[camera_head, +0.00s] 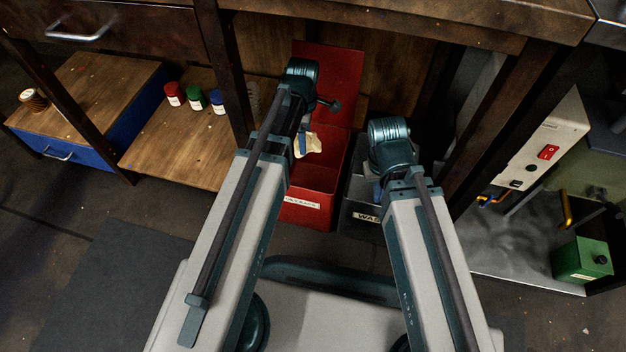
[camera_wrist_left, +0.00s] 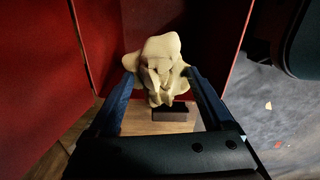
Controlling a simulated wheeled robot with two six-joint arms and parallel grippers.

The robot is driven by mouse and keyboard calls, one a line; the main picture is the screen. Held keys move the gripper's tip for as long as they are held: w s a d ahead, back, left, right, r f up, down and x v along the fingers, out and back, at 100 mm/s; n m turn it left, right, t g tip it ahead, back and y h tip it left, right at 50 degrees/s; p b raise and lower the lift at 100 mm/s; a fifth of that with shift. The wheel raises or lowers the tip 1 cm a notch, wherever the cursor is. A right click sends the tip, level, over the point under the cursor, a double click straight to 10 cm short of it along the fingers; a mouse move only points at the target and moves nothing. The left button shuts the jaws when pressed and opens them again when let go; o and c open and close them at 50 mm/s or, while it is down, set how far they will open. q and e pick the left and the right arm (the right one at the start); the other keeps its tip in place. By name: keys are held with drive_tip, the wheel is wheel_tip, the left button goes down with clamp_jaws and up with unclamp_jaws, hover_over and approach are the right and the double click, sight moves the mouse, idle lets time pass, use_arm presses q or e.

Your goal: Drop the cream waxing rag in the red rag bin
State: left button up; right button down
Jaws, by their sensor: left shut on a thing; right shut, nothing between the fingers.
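The cream waxing rag (camera_head: 308,143) hangs bunched from my left gripper (camera_head: 302,140). The gripper is over the opening of the red rag bin (camera_head: 312,182), under the bench. In the left wrist view the rag (camera_wrist_left: 158,65) sits between the two fingers of my left gripper (camera_wrist_left: 158,85), with red bin walls (camera_wrist_left: 215,45) around it. I cannot tell how far it is below the rim. My right gripper (camera_head: 377,190) is shut and empty above the dark bin; its arm hides most of it.
A dark grey bin (camera_head: 356,215) with a partly hidden label stands right of the red bin. The wooden bench (camera_head: 450,20) overhangs both. Red, green and blue jars (camera_head: 195,98) stand on a low shelf at left. A machine with a red switch (camera_head: 548,152) is at right.

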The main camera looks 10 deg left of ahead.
use_arm(q)
drive_tip(key=o, duration=1)
drive_tip(key=shift+c, duration=0.2)
drive_tip(key=shift+r, duration=0.15)
wheel_tip(320, 180, up, 14)
drive_tip(key=p, duration=1.3)
drive_tip(key=shift+f+p, duration=0.2)
drive_tip(key=shift+p, duration=0.2)
